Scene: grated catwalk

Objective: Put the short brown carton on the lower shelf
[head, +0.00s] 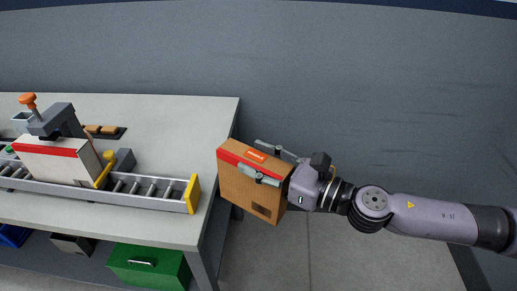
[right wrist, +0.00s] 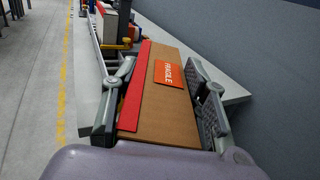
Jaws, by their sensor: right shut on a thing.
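My right gripper (head: 256,160) is shut on a brown carton (head: 247,194) with a red band and an orange label. The carton is held tilted, just off the right end of the workbench, above the floor. In the right wrist view, the carton (right wrist: 166,118) sits between the two fingers, and its label reads FRAGILE. The lower shelf (head: 62,272) lies under the bench top, partly hidden by it and cut off by the picture edge. My left gripper is not in view.
On the workbench (head: 170,116), a roller conveyor (head: 135,189) carries a pale red-banded carton (head: 58,164) beside a grey device with an orange knob (head: 28,99). A green box (head: 148,266), a dark box (head: 72,243) and a blue bin (head: 14,235) occupy the shelf. A grey wall stands behind.

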